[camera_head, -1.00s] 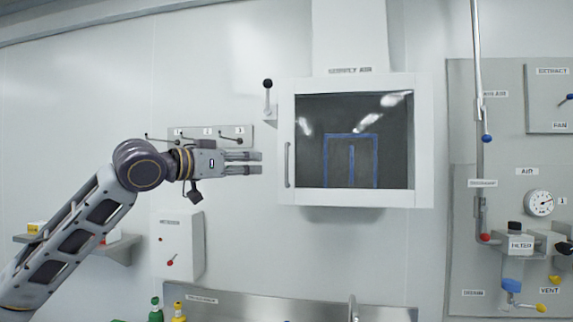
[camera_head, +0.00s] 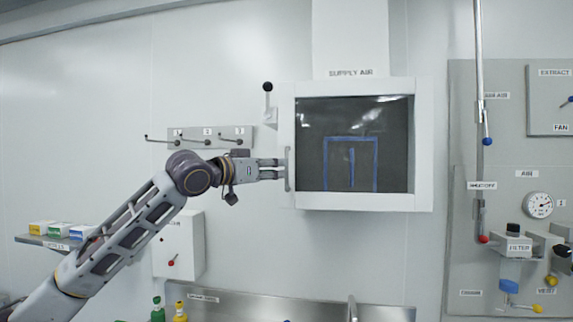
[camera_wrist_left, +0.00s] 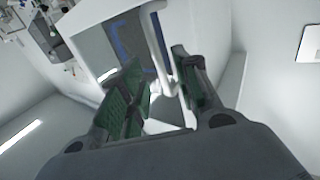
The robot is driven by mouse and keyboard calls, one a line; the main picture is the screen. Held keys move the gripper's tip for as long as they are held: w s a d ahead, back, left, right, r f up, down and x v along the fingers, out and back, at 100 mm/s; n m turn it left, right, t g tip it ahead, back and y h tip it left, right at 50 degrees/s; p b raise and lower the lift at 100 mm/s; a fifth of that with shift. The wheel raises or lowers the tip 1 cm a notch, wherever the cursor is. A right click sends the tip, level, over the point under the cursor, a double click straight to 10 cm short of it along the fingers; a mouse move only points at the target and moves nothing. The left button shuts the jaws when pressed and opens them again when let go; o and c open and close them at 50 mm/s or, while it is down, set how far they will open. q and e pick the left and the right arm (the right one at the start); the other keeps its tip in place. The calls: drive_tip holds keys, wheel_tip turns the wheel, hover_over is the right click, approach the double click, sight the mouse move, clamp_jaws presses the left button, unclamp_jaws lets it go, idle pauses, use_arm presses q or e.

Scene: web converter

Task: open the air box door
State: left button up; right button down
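The air box door (camera_head: 303,200) is a white frame around a dark window with a blue outline, and it looks closed. Its upright bar handle (camera_head: 287,168) is on the door's left side. My left gripper (camera_head: 281,169) reaches in from the left, with its fingertips at the handle. In the left wrist view, the green-padded fingers of my left gripper (camera_wrist_left: 158,80) are apart. The white handle (camera_wrist_left: 158,45) shows between them, nearer the right finger. I cannot tell whether a finger touches it. My right gripper is not in view.
A lever with a black knob (camera_head: 267,88) sticks out just left of the box. A panel with hooks (camera_head: 190,137) is behind my left arm. A shelf with small boxes (camera_head: 60,243) is at lower left. Valves and pipes fill the right panel (camera_head: 465,250).

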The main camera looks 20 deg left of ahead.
sight(287, 185)
use_arm(q)
drive_tip(key=shift+p+x, duration=0.75)
drive_tip(key=shift+x, duration=1.8)
clamp_jaws()
